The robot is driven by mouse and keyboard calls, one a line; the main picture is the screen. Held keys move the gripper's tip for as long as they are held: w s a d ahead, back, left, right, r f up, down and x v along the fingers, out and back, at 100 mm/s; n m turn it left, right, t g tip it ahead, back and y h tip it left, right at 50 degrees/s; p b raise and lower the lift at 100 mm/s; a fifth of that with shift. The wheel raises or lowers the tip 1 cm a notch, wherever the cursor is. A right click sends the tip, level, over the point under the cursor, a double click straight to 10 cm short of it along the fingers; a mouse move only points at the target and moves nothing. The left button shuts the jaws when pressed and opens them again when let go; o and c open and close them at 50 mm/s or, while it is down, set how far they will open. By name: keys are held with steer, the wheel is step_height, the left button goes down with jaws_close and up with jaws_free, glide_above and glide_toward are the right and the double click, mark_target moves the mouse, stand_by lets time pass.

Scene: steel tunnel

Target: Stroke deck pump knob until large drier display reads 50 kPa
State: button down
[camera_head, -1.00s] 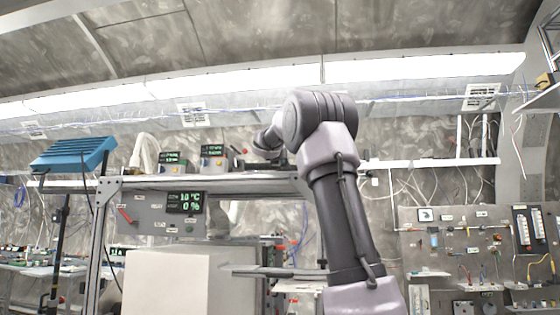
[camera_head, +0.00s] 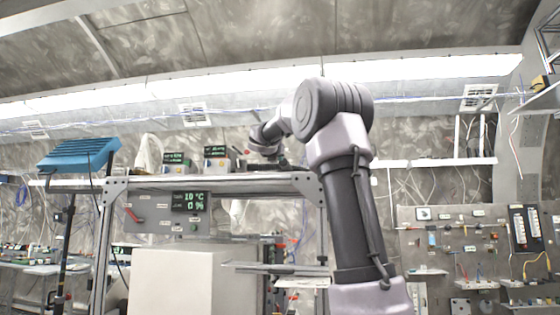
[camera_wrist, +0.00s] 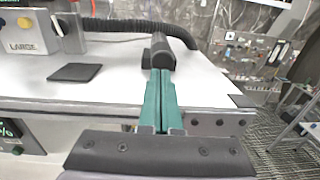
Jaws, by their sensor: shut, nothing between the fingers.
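My gripper shows in the wrist view (camera_wrist: 160,78) as two teal fingers pressed together, with nothing between them. Their tips are at a black upright piece (camera_wrist: 159,52) on the white deck, which looks like the pump knob; I cannot tell whether they touch it. The box marked LARGE (camera_wrist: 20,46), with a yellow button, stands at upper left; its display is nearly cut off. In the head view the right-hand deck box (camera_head: 216,153) appears to be this drier; its green digits are too small to read. My gripper there is small and dark above the deck.
A black ribbed hose (camera_wrist: 125,25) runs behind the black piece. A flat black pad (camera_wrist: 75,72) lies left of the fingers. Another display box (camera_head: 175,161) stands on the deck (camera_head: 240,182). A panel below reads about 10 °C and 0 %.

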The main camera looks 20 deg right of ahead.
steer(key=v, duration=0.6)
steer(key=shift+s+a, duration=0.2)
steer(key=shift+s, duration=0.15)
stand_by(1.4)
